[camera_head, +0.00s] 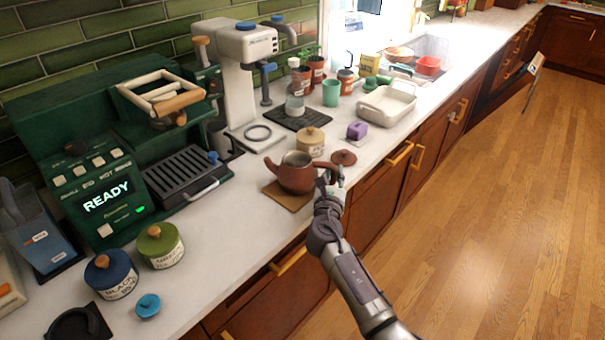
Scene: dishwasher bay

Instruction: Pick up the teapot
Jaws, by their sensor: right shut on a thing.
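The brown teapot (297,176) is on the white counter near its front edge, at or just above a tan square mat (288,196). I cannot tell whether it touches the mat. Its spout points left and its top is open. A round brown lid (343,157) lies on the counter behind it to the right. My right gripper (330,178) is at the teapot's right side, shut on the teapot where its handle would be. My left gripper is not in view.
A beige lidded jar (310,141) stands close behind the teapot, with a purple block (357,130) beyond. A white coffee machine (250,80) and a dark green machine (110,150) stand to the left. Blue (111,274) and green (161,246) canisters stand at front left. Wooden floor is clear at right.

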